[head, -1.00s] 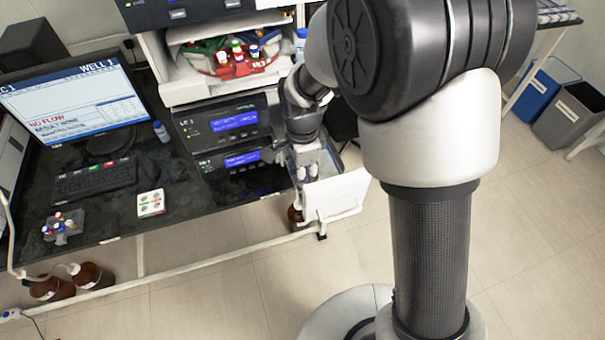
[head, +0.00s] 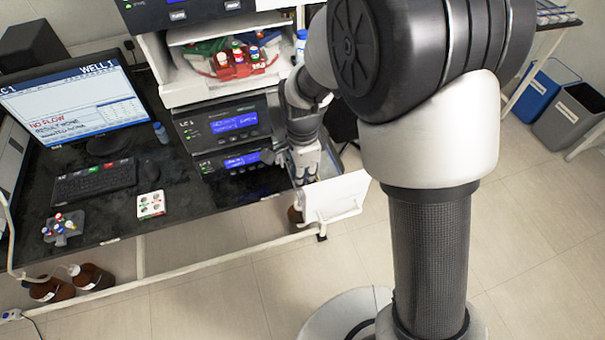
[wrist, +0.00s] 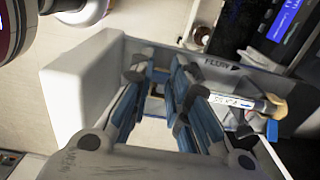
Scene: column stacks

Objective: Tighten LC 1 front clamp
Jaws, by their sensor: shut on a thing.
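My gripper (wrist: 157,78) reaches down into an open white tray (wrist: 65,95) in the wrist view. Its blue-padded fingers are shut on a small part, mostly hidden between them, which I take to be the front clamp. A labelled column (wrist: 232,101) lies crosswise just right of the fingers, with a tan end (wrist: 274,106) and a blue piece below it. In the head view my gripper (head: 306,178) is at the open tray door (head: 337,197), right of the LC 1 unit (head: 222,125). The clamp cannot be made out there.
A second instrument (head: 240,160) sits below LC 1. A rack of coloured caps (head: 238,62) stands above. The monitor (head: 75,105), keyboard (head: 95,180) and a small white box (head: 151,204) are on the bench at left. Tray walls surround my fingers closely.

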